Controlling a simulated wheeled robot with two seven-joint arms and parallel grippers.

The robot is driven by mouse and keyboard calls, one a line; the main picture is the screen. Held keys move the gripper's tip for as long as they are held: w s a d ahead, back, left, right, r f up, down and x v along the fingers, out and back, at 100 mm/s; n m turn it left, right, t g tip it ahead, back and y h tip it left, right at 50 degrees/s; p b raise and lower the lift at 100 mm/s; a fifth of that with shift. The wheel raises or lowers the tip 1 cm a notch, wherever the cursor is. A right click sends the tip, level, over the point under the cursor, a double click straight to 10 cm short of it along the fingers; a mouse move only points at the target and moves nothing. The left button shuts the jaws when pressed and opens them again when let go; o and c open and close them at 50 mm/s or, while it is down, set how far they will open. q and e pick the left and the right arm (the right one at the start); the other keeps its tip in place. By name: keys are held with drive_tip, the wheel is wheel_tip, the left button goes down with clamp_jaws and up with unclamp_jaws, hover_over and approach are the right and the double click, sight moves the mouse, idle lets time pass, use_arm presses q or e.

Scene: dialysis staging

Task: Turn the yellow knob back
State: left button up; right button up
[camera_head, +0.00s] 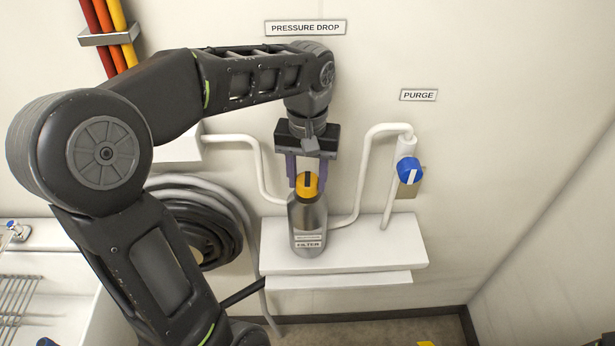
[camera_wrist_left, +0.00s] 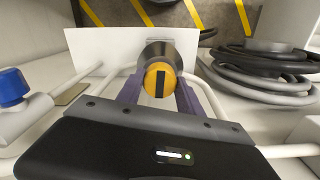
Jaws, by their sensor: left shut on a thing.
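The yellow knob (camera_head: 307,184) with a dark bar across its top sits on a grey metal filter canister (camera_head: 308,222) labelled "FILTER". My left gripper (camera_head: 307,180) comes down from above, its purple fingers on either side of the knob and shut on it. In the left wrist view the knob (camera_wrist_left: 160,79) lies between the two fingers, and its dark bar runs up and down in the picture. The canister body is partly hidden behind the knob there. My right gripper is not in view.
The canister stands on a white wall shelf (camera_head: 390,245) with white pipes on both sides. A blue valve knob (camera_head: 409,170) is at right under the "PURGE" sign (camera_head: 418,95). A coiled dark hose (camera_head: 196,225) hangs at left, beside a white sink (camera_head: 60,265).

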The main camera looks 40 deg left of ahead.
use_arm(q)
drive_tip(key=m, duration=0.4)
drive_tip(key=shift+m, duration=0.3)
drive_tip(key=m, duration=0.4)
drive_tip(key=shift+m, duration=0.3)
drive_tip(key=m, duration=0.4)
drive_tip(key=shift+m, duration=0.3)
drive_tip(key=shift+r+m, duration=0.1)
drive_tip(key=shift+m, duration=1.7)
drive_tip(key=o, duration=1.4)
